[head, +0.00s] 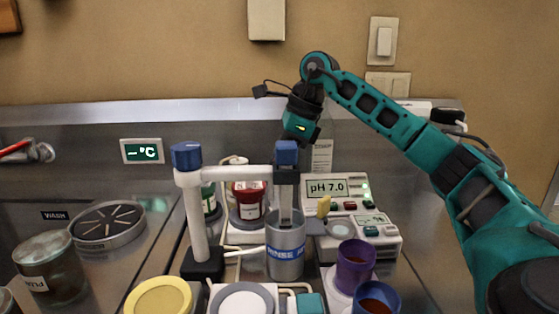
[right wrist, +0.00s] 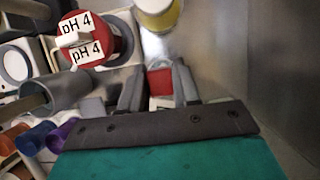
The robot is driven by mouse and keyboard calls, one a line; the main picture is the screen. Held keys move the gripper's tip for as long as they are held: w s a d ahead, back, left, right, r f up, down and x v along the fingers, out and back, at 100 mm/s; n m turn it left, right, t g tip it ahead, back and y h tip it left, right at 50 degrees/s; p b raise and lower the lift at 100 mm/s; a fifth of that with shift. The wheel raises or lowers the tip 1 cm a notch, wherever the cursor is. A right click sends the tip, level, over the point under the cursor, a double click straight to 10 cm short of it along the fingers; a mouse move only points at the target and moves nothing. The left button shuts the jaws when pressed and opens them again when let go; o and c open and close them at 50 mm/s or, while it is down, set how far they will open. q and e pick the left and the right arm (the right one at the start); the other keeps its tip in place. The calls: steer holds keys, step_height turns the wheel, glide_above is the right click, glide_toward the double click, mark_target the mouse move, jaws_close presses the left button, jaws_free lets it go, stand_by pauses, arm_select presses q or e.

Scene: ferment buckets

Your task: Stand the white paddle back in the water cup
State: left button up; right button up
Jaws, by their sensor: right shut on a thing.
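A grey cup (head: 285,262) with a blue band reading "RINSE H" stands in the middle of the head view. It also shows at the left of the right wrist view (right wrist: 68,88). A grey probe hangs down into it from the stand. My right gripper (right wrist: 158,88) is behind the stand's arm in the head view, its fingertips hidden there. In the right wrist view its fingers are shut on a small red-and-white thing (right wrist: 160,83). I cannot tell whether this is the white paddle. A thin white stick (head: 243,251) lies between the stand's base and the cup. My left gripper is out of view.
The white stand (head: 200,225) with blue caps crosses above the cup. A pH meter (head: 335,187) is behind right, a red jar (head: 249,204) behind left. A purple cup (head: 355,265) and a blue cup (head: 376,299) stand at front right; a yellow lid (head: 158,298) lies front left.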

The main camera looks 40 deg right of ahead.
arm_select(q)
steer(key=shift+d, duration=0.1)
arm_select(e)
steer(key=o, duration=1.1)
steer(key=shift+o, duration=0.4)
steer(key=o, duration=0.4)
step_height(320, 180, up, 4)
steer(key=p, duration=0.4)
steer(key=shift+f, duration=0.1)
steer(key=shift+r+p, duration=0.9)
steer(key=shift+p, duration=0.15)
steer(key=shift+r+p, duration=0.3)
steer(key=shift+p, duration=0.05)
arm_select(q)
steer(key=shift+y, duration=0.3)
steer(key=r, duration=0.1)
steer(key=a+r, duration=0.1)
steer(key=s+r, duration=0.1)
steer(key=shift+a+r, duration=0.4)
arm_select(e)
steer(key=shift+f, duration=0.1)
